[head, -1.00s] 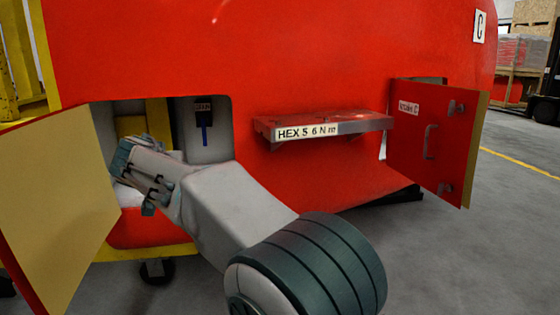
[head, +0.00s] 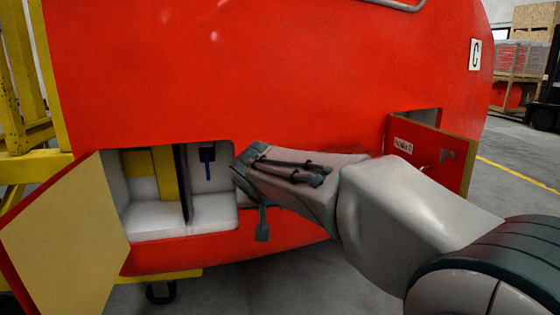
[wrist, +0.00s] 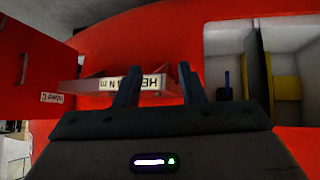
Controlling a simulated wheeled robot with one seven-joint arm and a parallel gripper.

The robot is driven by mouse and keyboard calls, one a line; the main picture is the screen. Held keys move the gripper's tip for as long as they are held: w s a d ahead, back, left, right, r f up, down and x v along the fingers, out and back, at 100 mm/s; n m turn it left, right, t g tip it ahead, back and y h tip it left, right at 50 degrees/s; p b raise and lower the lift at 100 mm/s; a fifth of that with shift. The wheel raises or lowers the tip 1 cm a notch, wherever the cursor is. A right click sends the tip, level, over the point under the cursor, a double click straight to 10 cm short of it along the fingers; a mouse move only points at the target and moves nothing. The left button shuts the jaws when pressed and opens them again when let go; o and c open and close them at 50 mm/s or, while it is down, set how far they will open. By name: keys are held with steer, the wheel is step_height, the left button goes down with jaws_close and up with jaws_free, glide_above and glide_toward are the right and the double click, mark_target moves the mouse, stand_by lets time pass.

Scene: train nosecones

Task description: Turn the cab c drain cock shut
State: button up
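A small blue handle (head: 207,162), likely the drain cock, hangs straight down below a dark label plate inside the open left compartment (head: 160,222). In the wrist view, which is upside down, the blue handle (wrist: 227,82) shows to the right of the fingers. The letter C plate (head: 475,53) is on the red nosecone at the upper right. My gripper (wrist: 159,84) is open and empty, its two dark fingers apart. In the head view its dark end is just right of the compartment opening, in front of the red shell. The plate's writing is too small to read.
An open door (head: 62,240) stands left of the compartment. A second open door (head: 430,150) is at the right. A yellow frame (head: 35,165) stands at far left.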

steer(key=s+d+r+g+p, duration=0.3)
steer(key=s+d+r+p, duration=0.2)
steer(key=s+d+p, duration=0.6)
steer(key=s+d+r+g+p, duration=0.1)
steer(key=s+d+p, duration=0.2)
steer(key=s+p, duration=0.2)
steer(key=s+d+r+m+g+p, duration=0.1)
steer(key=s+p, duration=0.4)
steer(key=s, duration=0.5)
steer(key=shift+s+d+r+g+y, duration=0.25)
steer(key=shift+d+g+y, duration=0.25)
steer(key=shift+d, duration=0.55)
